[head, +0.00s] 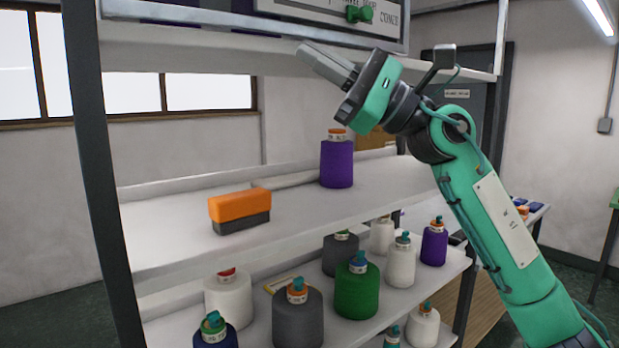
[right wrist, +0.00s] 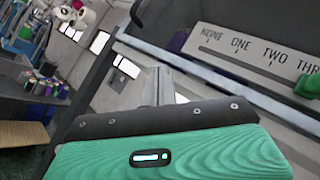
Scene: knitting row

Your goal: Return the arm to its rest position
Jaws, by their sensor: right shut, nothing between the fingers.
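My right gripper (head: 312,58) is in the upper middle of the head view, at the end of my green right arm (head: 490,215). Its fingers are shut with nothing between them and point up and left, above the middle shelf and in front of the top shelf edge. In the right wrist view the shut fingers (right wrist: 158,85) show past the dark and green gripper body. My left gripper is not in view.
An orange and grey block (head: 240,208) and a purple cone (head: 337,162) stand on the middle shelf (head: 165,235). Several yarn cones, including a green one (head: 357,290), stand on the lower shelf. A numbered panel (right wrist: 250,50) with a green slider (head: 360,14) is above. A dark post (head: 98,170) stands left.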

